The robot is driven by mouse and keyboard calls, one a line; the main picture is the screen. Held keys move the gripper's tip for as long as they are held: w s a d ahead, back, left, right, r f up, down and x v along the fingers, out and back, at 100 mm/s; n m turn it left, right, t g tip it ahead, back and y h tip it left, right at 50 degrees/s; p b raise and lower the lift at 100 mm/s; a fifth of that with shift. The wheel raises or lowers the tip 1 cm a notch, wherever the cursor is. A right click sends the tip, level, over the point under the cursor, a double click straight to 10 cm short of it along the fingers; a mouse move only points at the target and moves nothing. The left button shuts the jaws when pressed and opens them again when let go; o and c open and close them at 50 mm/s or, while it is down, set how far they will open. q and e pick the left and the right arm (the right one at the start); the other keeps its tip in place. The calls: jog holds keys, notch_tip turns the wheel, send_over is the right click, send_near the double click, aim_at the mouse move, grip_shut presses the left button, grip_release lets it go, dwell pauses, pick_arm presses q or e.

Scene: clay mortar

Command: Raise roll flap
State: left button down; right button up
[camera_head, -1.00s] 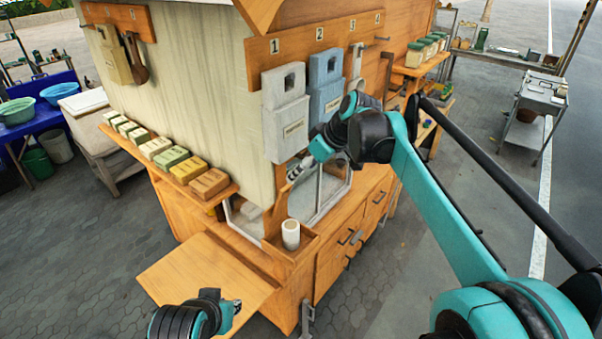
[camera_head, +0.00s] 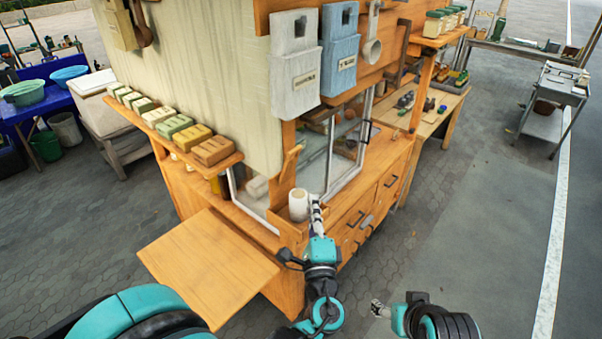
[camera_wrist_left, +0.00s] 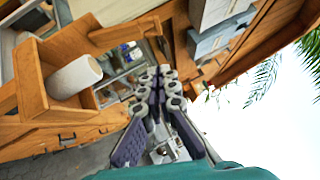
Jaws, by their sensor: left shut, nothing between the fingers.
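A wooden flap (camera_head: 208,265) sticks out from the lower left side of the wooden stall, about level; I cannot tell whether it is the roll flap. A white roll (camera_head: 298,204) stands in a small wooden tray at the stall's corner; it also shows in the left wrist view (camera_wrist_left: 75,78). My left gripper (camera_head: 316,208) is just right of the roll, apart from it in the wrist view, where its fingers (camera_wrist_left: 160,85) are shut and empty. My right gripper (camera_head: 378,308) is low at the right, away from the stall; its fingers are too small to read.
A shelf holds several coloured blocks (camera_head: 174,126) above the flap. A white pocket (camera_head: 295,65) and a blue pocket (camera_head: 340,55) hang over the window frame (camera_head: 348,150). Drawers (camera_head: 365,210) lie right of the tray. Paving at the right (camera_head: 470,230) is clear.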

aim_at(289, 166)
pick_arm(q)
jog(key=a+p+x, duration=0.2)
jog(key=x, duration=1)
jog(key=shift+a+r+p, duration=0.35)
jog(key=shift+r+p, duration=0.05)
jog(key=shift+r, duration=0.1)
jog(key=shift+w, duration=0.15)
